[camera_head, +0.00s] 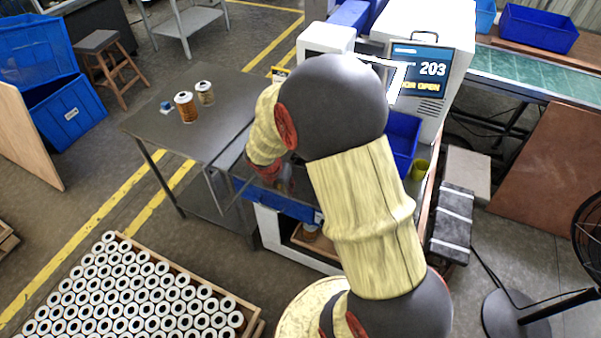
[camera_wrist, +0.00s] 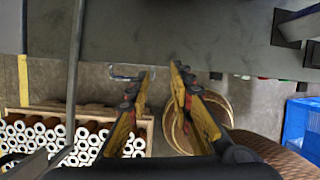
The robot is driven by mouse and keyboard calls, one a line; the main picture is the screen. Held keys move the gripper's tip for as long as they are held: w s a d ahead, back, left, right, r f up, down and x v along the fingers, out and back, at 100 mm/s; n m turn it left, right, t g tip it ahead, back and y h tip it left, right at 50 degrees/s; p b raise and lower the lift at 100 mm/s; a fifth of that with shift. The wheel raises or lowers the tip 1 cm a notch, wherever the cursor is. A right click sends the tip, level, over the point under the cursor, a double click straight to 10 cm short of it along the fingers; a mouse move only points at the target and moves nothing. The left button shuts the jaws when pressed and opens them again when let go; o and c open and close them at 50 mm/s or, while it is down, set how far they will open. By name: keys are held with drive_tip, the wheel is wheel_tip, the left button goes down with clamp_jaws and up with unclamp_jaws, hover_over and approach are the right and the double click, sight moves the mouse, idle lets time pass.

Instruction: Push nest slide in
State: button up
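The machine (camera_head: 420,58) has a screen reading "203" and a partly covered line ending in "OR OPEN". Its front, with a blue strip (camera_head: 292,207), is largely hidden behind my arm, so I cannot tell how far the nest slide stands out. In the wrist view a flat grey surface (camera_wrist: 160,30) spans the top, and a thin, pale U-shaped handle (camera_wrist: 126,73) shows at its edge. My gripper (camera_wrist: 162,73) has its two yellow and black fingers apart with nothing between the tips. The left fingertip is close beside the handle; contact is unclear.
A grey side table (camera_head: 150,122) holds two filter cartridges (camera_head: 186,108). A crate of white-topped cartridges (camera_head: 140,290) stands at front left. A blue bin (camera_head: 403,135) is beside the machine. A fan (camera_head: 520,305) stands at right. Open floor lies at left.

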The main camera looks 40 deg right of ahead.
drive_tip(key=shift+o, duration=0.5)
drive_tip(key=shift+s+a+f, duration=0.1)
drive_tip(key=shift+s+f, duration=0.2)
drive_tip(key=shift+f, duration=0.25)
drive_tip(key=shift+o, duration=0.7)
drive_tip(key=shift+d+m+p, duration=0.2)
drive_tip(key=shift+m+p, duration=0.1)
drive_tip(key=shift+m, duration=0.1)
drive_tip(key=shift+o, duration=1.3)
drive_tip(key=shift+w+d+r+m, duration=0.15)
drive_tip(key=shift+d+m, duration=0.1)
drive_tip(key=shift+m, duration=0.15)
drive_tip(key=shift+o, duration=0.5)
drive_tip(key=shift+w+d, duration=0.15)
drive_tip(key=shift+d, duration=0.2)
drive_tip(key=o, duration=0.9)
drive_tip(key=w+d, duration=0.1)
drive_tip(key=d, duration=0.2)
drive_tip(key=w+d+b, duration=0.1)
drive_tip(key=d, duration=0.2)
drive_tip(key=w+d, duration=0.2)
drive_tip(key=d, duration=0.2)
drive_tip(key=shift+w+d, duration=0.1)
drive_tip(key=shift+o, duration=0.2)
drive_tip(key=shift+d+f+b, duration=0.15)
drive_tip(key=shift+f+b, duration=0.25)
drive_tip(key=shift+f, duration=0.25)
drive_tip(key=shift+x, duration=0.85)
drive_tip(key=shift+w, duration=0.1)
drive_tip(key=shift+c, duration=0.3)
